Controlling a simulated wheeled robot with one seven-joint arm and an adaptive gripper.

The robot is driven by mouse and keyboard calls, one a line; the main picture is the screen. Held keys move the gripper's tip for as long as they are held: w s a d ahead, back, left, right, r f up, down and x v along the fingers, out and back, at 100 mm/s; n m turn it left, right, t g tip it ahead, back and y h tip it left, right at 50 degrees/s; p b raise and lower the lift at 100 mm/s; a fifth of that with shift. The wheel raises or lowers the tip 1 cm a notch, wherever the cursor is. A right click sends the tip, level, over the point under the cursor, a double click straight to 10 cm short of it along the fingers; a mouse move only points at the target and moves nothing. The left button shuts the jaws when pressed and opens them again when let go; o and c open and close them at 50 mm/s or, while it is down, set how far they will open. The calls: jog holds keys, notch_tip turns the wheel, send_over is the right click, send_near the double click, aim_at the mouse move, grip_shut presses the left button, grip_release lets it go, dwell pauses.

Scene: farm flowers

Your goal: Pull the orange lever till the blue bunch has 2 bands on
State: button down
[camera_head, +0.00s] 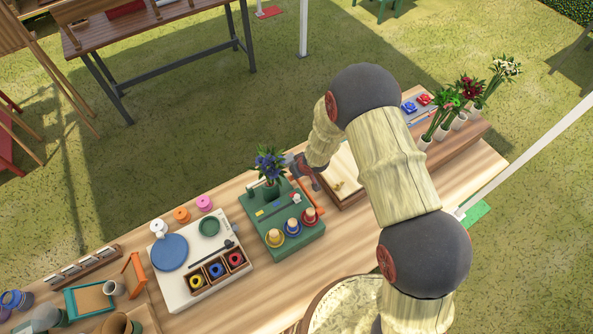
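The blue bunch (269,163) stands upright with green leaves at the back of a green stand (286,238). Any bands on its stems are too small to make out. An orange bar, which looks like the lever (306,196), is at the right side of the green stand. My gripper (301,172) is just right of the blue bunch, close above the lever's upper end. Its fingers are small and partly hidden by my arm, so I cannot tell if it touches the lever or is open.
Yellow, blue and red ringed spools (293,224) sit at the stand's front. A white board (178,292) with a blue disc lies to the left. Vases of flowers (442,131) stand at the right.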

jog(key=shift+f, duration=0.45)
jog(key=shift+s, duration=0.1)
jog(key=shift+a+r+p, duration=0.1)
jog(key=shift+r+p, duration=0.4)
jog(key=shift+r, duration=0.15)
notch_tip(320, 180, up, 13)
jog(key=p, duration=0.5)
jog(key=shift+s+d, duration=0.45)
